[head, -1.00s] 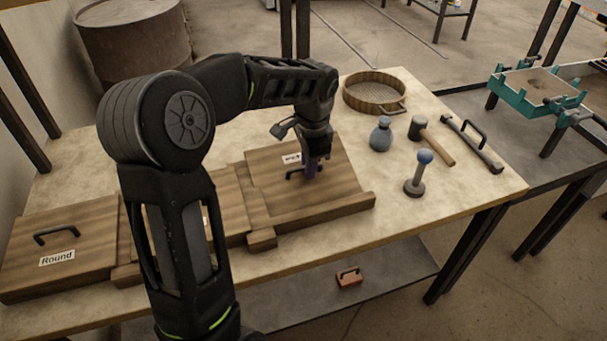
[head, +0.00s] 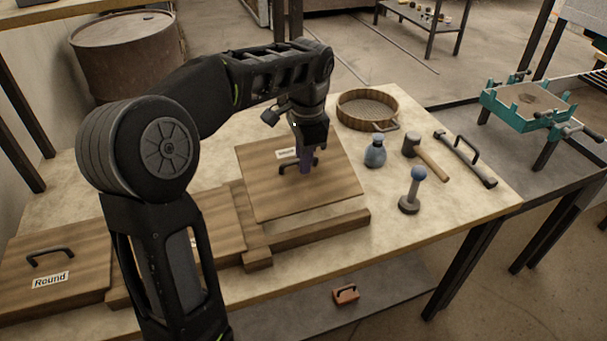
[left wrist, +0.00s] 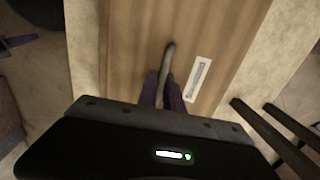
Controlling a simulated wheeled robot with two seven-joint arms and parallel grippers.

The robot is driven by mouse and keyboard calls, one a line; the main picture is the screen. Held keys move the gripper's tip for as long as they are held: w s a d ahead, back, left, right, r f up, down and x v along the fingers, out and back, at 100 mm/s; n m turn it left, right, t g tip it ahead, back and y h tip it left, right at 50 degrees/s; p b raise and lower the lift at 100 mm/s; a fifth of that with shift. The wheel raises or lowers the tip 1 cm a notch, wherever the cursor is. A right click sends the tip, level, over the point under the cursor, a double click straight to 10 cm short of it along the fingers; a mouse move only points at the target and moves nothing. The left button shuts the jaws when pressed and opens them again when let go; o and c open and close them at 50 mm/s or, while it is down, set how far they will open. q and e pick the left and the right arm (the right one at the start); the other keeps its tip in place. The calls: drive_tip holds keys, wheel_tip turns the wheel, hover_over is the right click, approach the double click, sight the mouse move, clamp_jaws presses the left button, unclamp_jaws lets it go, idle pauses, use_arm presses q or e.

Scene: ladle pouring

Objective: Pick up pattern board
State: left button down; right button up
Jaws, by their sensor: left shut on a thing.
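The pattern board (head: 265,190) is a square brown wooden plate with a small white label and a black handle on top. My left gripper (head: 305,166) is shut on the board's handle from above. The board is raised and slightly tilted over its wooden holder (head: 320,226) on the right part of the table. In the left wrist view, the purple fingers (left wrist: 161,92) close around the dark handle (left wrist: 168,58), beside the white label. The label's text is too blurred to read. My right gripper is not in view.
A board labelled Round (head: 52,262) lies at the left of the table. A sieve (head: 368,108), a blue-grey bottle (head: 375,152), a mallet (head: 424,155), a blue-knobbed tool (head: 412,190) and a handled bar (head: 468,160) lie to the right. A teal frame (head: 525,104) stands beyond.

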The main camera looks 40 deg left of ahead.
use_arm(q)
drive_tip(key=shift+r, duration=1.25)
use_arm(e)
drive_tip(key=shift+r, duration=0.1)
